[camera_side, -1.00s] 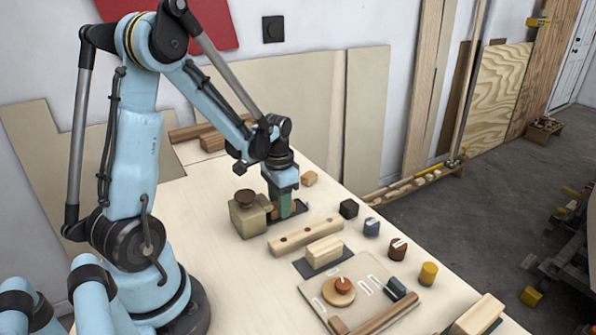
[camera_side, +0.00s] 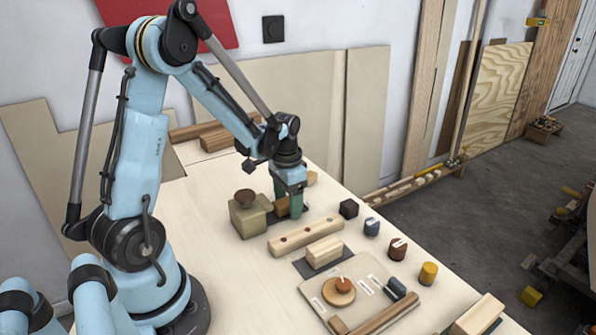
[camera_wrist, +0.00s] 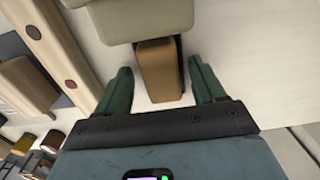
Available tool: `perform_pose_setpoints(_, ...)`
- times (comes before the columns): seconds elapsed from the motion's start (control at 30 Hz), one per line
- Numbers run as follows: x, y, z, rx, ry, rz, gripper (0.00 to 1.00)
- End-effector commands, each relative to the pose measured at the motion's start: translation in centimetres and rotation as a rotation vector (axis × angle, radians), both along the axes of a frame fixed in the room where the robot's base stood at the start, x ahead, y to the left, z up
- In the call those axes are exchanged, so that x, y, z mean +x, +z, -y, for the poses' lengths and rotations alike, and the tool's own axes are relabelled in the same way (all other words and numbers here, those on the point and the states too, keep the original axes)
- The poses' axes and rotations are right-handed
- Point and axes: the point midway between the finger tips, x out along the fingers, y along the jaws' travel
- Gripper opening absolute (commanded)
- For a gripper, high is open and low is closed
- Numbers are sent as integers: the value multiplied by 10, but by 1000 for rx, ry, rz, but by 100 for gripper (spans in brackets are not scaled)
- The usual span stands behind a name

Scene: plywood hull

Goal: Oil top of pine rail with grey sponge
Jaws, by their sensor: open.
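The pine rail (camera_side: 306,237) is a long pale bar with dark round spots on the table; it also shows at the left in the wrist view (camera_wrist: 62,58). My gripper (camera_side: 290,211) has green fingers low over the table behind the rail. In the wrist view my gripper (camera_wrist: 162,84) is open, with a tan-brown block (camera_wrist: 158,70) with a dark side between its fingers. Gaps show on both sides of the block. It sits against an olive box (camera_side: 247,216) with a brown knob on top. Nothing I see is clearly a grey sponge.
A pale block (camera_side: 323,250) lies on a dark pad in front of the rail. A beige board (camera_side: 318,288) holds several small pieces. Dark, blue-grey, red-brown and yellow (camera_side: 428,273) pieces line the right table edge. Bare table lies left of the box.

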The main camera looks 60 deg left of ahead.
Motion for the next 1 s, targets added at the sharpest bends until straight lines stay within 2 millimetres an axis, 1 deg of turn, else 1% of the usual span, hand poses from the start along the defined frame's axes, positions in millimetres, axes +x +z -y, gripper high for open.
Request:
perform_pose_setpoints(0.23, 0, 1, -1, 2, 1, -1, 69)
perform_pose_setpoints(0.37, 0, 9, -1, 3, 1, -1, 69)
perform_pose_setpoints(0.47, -1, 21, -1, 3, 1, -1, 69)
perform_pose_setpoints(0.8, -1, 76, -1, 2, 1, -1, 69)
perform_pose_setpoints(1.0, 0, 103, -1, 2, 1, -1, 69)
